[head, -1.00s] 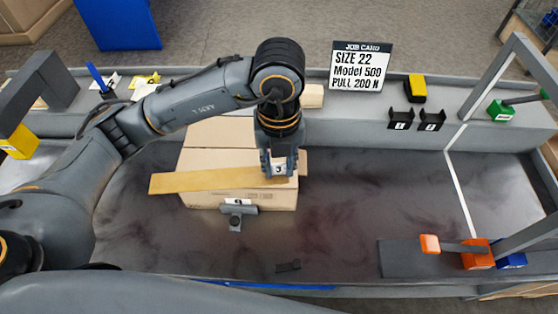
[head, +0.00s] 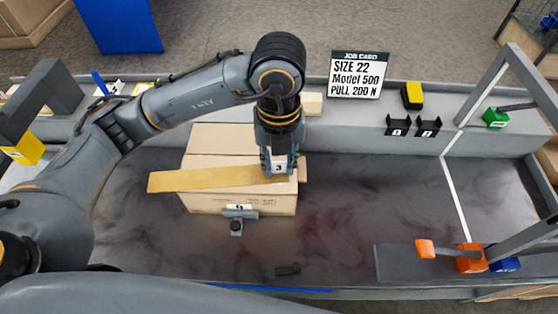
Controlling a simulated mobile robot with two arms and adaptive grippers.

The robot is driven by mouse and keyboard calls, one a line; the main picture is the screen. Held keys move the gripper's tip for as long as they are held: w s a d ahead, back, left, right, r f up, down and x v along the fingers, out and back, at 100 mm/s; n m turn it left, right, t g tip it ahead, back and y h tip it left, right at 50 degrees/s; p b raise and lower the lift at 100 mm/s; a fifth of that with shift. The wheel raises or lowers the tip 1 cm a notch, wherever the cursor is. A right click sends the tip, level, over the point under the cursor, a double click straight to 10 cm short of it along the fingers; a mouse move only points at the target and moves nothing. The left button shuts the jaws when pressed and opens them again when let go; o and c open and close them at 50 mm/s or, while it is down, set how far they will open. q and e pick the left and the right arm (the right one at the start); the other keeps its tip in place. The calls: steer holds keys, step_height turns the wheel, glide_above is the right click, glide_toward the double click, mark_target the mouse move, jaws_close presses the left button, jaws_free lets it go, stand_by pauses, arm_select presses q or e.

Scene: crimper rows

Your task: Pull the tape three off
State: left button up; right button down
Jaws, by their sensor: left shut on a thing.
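A tan strip of tape (head: 205,179) lies across the top of a cardboard box (head: 240,204), its left end sticking out past the box's left side. A small tag marked 3 (head: 279,168) sits at the tape's right end. My left gripper (head: 279,172) points down at that right end and is shut on the tape there; its fingers partly hide the tag. The tape still lies along the box top. My right gripper is not in view.
A small grey clamp-like part with a numbered tag (head: 239,214) is at the box's front. A job card (head: 357,75) stands at the back. Black holders (head: 412,127), a yellow-black block (head: 412,96) and an orange-handled tool (head: 470,258) are to the right.

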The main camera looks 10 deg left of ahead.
arm_select(q)
steer(key=shift+r+p, duration=1.8)
steer(key=shift+r, duration=0.9)
